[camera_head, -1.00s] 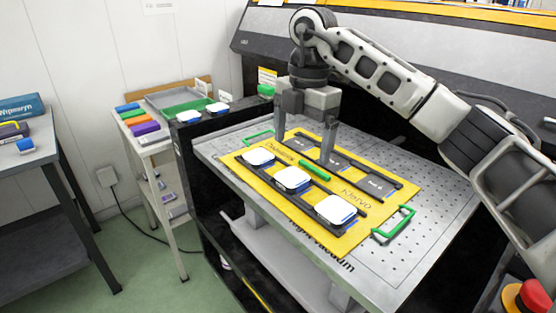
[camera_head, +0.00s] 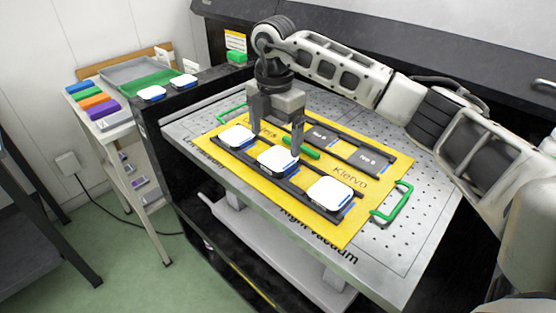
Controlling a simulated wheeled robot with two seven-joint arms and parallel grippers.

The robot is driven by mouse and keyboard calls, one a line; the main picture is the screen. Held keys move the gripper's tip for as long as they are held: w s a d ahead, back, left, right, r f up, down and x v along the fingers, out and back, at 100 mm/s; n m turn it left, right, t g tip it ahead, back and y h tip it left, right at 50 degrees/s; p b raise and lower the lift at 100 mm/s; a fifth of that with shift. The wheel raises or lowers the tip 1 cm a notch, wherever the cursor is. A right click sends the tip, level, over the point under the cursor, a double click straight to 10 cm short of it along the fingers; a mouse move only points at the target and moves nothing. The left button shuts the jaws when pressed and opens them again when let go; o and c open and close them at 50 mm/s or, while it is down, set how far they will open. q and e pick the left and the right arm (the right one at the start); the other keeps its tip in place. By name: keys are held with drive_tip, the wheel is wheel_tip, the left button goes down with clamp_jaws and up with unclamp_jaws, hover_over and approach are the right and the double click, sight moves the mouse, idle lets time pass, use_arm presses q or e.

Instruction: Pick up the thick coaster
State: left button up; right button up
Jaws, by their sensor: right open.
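Three white rounded-square coasters sit in the front black rack on a yellow board (camera_head: 345,222): a left one (camera_head: 237,136), a middle one (camera_head: 278,158) and a right one (camera_head: 329,194). Two similar white pieces lie on the black ledge at the back left, one (camera_head: 152,93) beside the other (camera_head: 184,81). I cannot tell which one is the thick coaster. My right gripper (camera_head: 276,146) is open, pointing down, with its fingertips close to the middle coaster at its far side. It holds nothing. My left gripper is out of view.
A rear rack with labelled dark slots (camera_head: 362,156) and a green bar (camera_head: 301,148) lie behind the coasters. A green handle (camera_head: 392,203) stands at the board's right end. The perforated metal table (camera_head: 414,235) is bare at right. A side shelf (camera_head: 112,123) holds coloured blocks.

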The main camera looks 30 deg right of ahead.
sight(278, 157)
drive_tip(key=f, duration=0.4)
drive_tip(key=shift+s+d+f+p, duration=0.15)
drive_tip(key=shift+s+d+p, duration=0.15)
drive_tip(key=shift+p, duration=0.1)
drive_tip(key=shift+w+f, duration=0.1)
drive_tip(key=shift+f, duration=0.4)
drive_tip(key=c, duration=1.2)
